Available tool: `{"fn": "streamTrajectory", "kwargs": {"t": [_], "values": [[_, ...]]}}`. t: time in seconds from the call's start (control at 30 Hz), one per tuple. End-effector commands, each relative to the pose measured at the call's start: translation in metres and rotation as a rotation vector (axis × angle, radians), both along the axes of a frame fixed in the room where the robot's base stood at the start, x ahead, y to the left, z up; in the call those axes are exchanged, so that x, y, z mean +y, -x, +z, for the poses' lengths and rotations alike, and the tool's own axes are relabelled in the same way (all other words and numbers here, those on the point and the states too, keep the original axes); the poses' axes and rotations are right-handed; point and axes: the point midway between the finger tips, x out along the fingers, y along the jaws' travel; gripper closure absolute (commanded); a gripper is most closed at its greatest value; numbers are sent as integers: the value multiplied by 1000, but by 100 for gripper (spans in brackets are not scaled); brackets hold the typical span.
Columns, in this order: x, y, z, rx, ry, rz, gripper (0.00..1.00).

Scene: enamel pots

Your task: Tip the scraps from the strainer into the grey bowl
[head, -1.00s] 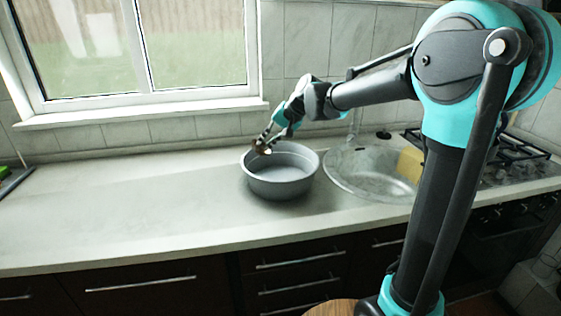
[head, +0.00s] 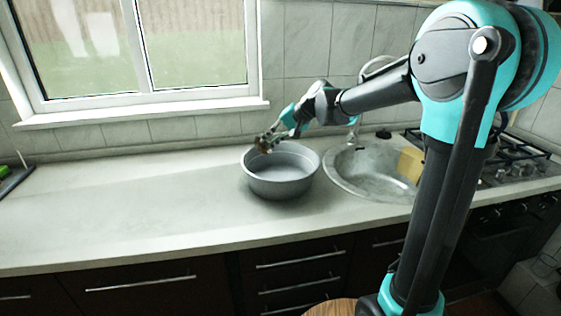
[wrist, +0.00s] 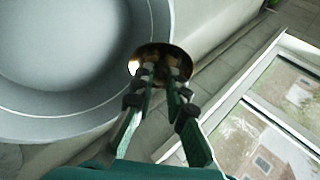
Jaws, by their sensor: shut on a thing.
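The grey bowl (head: 280,186) stands upright on the counter just left of the sink, and its inside looks empty where I can see it. It fills the left of the wrist view (wrist: 70,60). My gripper (head: 270,140) is over the bowl's back left rim. In the wrist view my gripper (wrist: 166,72) is shut on a small round brownish strainer (wrist: 149,49). The strainer (head: 263,146) looks tilted beside the bowl's rim; I cannot tell whether they touch. Scraps cannot be made out in either view.
The round sink (head: 345,185) with a yellow block (head: 410,163) is right of the bowl, and a gas hob (head: 500,160) is farther right. The tiled wall and window (head: 140,50) stand behind. The counter (head: 120,205) left of the bowl is clear.

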Motion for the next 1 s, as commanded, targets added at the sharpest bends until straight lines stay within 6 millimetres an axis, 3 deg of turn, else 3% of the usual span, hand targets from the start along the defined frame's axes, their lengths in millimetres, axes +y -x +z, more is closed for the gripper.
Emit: {"fn": "streamTrajectory", "kwargs": {"t": [1.0], "values": [[-7,-2,0,31,-134,-1,100]]}}
